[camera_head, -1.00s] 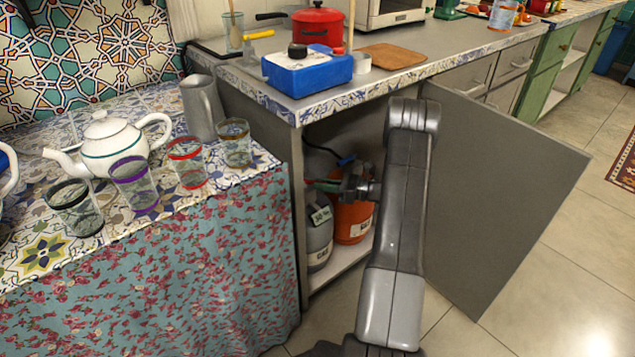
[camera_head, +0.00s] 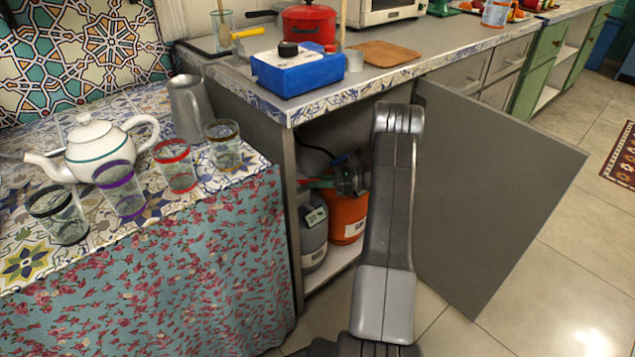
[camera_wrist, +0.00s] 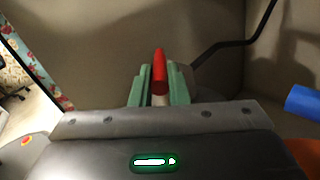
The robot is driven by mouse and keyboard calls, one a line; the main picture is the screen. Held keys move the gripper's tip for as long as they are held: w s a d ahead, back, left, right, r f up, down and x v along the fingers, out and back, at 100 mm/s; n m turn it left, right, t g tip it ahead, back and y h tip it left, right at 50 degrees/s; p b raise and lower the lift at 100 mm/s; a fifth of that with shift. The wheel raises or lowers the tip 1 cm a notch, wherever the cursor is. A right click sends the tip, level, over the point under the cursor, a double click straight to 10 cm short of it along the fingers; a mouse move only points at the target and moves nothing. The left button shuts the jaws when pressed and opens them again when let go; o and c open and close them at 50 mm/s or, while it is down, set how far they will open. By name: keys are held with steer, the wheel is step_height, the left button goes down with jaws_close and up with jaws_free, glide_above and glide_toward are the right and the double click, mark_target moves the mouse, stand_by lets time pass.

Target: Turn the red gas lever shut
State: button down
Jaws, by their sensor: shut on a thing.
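The red gas lever (camera_wrist: 160,70) shows in the wrist view, standing between the green fingers of my gripper (camera_wrist: 158,85). The fingers are shut on the lever, one on each side. In the head view my gripper (camera_head: 325,182) reaches into the open cabinet, above the gas bottles. A grey gas bottle (camera_head: 313,235) and an orange gas bottle (camera_head: 347,215) stand side by side on the cabinet floor.
The cabinet door (camera_head: 490,190) stands wide open right of my arm. The countertop (camera_head: 400,75) is above the opening, with a blue box (camera_head: 298,70) near its edge. A cloth-covered table with glasses and a teapot (camera_head: 98,148) is at left. A dark hose (camera_wrist: 235,42) runs behind the gripper.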

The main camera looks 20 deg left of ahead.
steer(key=c, duration=1.4)
jaws_free()
step_height(320, 180, up, 10)
steer(key=p, duration=0.3)
steer(key=shift+p, duration=0.3)
